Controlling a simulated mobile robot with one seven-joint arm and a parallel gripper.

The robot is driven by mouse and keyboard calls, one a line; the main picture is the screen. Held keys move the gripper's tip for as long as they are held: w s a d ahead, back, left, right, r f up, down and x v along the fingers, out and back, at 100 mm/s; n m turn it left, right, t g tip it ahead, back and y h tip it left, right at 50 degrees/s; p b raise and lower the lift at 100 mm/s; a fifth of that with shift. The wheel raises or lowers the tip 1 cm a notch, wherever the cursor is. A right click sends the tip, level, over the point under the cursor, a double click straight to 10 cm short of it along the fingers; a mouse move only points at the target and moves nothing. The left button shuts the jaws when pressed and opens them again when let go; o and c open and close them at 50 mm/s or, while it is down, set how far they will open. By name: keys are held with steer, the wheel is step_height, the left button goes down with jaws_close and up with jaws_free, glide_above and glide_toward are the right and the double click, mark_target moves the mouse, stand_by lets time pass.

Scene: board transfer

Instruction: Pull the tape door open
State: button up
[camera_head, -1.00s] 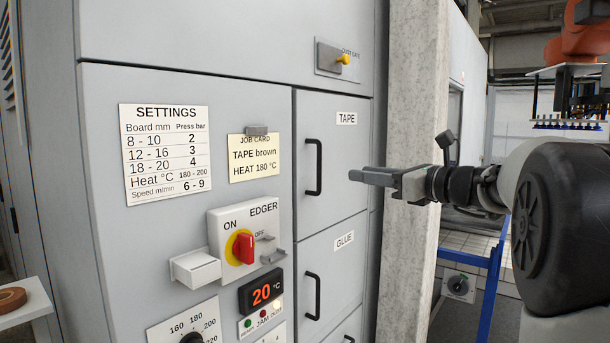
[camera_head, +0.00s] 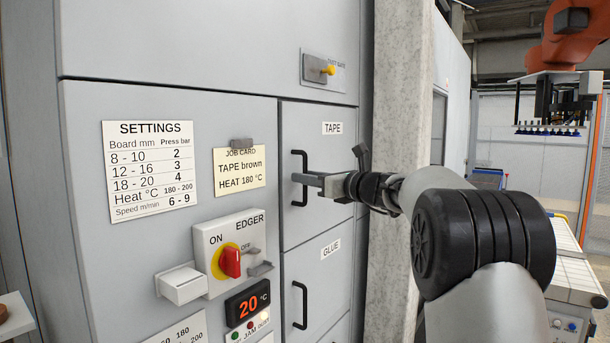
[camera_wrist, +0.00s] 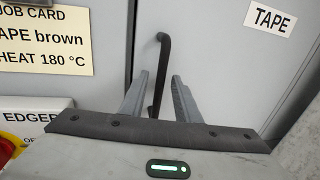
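The tape door (camera_head: 330,229) is a grey panel labelled TAPE, and it looks shut, level with the panels around it. Its black vertical bar handle (camera_head: 304,162) is on the door's left side. My gripper (camera_head: 303,180) points at the handle from the right. In the wrist view my gripper (camera_wrist: 157,90) has its two fingers apart, one on each side of the handle (camera_wrist: 162,70). The handle's lower part shows between the fingers. I cannot see contact between either finger and the bar.
The glue door (camera_head: 330,270) with its own black handle is just below. A yellow-tipped latch (camera_head: 327,70) sits above. A red rotary switch (camera_head: 229,262) and a job card (camera_head: 239,170) are to the left. A pale concrete pillar (camera_head: 397,90) stands close on the right.

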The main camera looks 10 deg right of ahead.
steer(key=shift+w+a, duration=0.35)
steer(key=shift+w, duration=0.2)
jaws_close()
steer(key=shift+s+d, duration=0.1)
